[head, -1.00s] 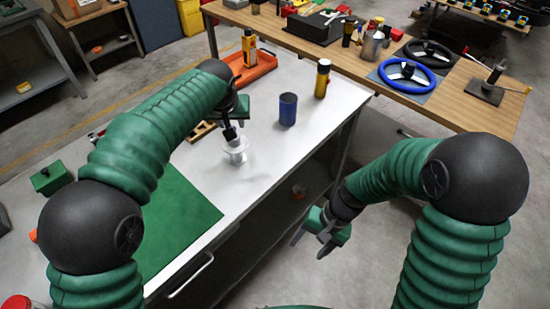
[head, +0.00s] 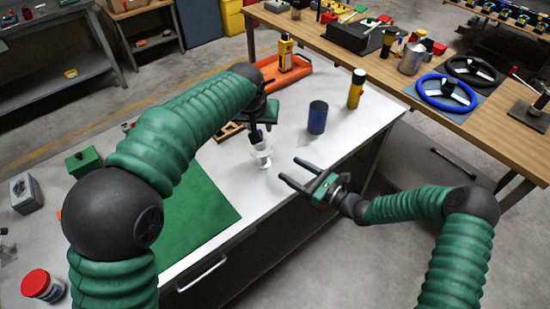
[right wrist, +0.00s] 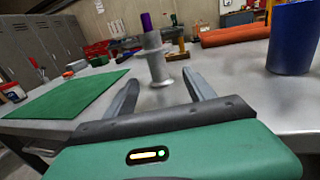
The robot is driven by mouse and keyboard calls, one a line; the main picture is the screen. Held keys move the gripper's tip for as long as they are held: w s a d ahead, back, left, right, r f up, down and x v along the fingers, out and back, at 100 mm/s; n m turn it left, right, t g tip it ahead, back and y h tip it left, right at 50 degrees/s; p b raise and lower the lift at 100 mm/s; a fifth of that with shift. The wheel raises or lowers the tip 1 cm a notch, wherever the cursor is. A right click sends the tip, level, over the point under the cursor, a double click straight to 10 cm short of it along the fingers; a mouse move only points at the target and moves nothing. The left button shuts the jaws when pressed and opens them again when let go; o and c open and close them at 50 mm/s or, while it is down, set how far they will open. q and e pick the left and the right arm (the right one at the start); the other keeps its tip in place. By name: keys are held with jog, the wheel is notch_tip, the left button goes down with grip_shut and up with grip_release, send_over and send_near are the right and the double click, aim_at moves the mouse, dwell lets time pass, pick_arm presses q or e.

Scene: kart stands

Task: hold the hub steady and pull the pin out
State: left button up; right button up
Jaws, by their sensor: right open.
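The hub (head: 262,160) is a pale grey, flanged spool standing upright on the white table. It also shows in the right wrist view (right wrist: 156,62), with a purple pin (right wrist: 146,22) sticking up from its top. My left gripper (head: 256,133) is above and just behind the hub in the head view; its fingers are partly hidden, so I cannot tell if it grips anything. My right gripper (head: 288,170) is open and empty. Its fingers point toward the hub from the right, apart from it. In the right wrist view, the hub stands beyond and between the fingertips.
A blue cup (head: 317,117) and a yellow-black bottle (head: 356,89) stand right of the hub. An orange tray (head: 292,70) lies behind. A green mat (head: 197,215) covers the table's near left part. A wooden table (head: 400,80) with steering wheels stands beyond.

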aim_at(266, 164)
jog(key=x, duration=1)
jog(key=shift+s+a, duration=0.25)
jog(key=shift+a, duration=0.2)
jog(key=shift+w+a, duration=0.1)
jog(key=shift+w, duration=0.35)
jog(key=shift+c, duration=0.3)
jog(key=shift+a, duration=0.2)
jog(key=c, duration=1.2)
pick_arm(q)
jog(key=shift+a, duration=0.45)
pick_arm(e)
jog(key=shift+d, duration=0.25)
grip_shut()
pick_arm(q)
jog(key=shift+a, duration=0.1)
pick_arm(e)
jog(key=shift+a, duration=0.1)
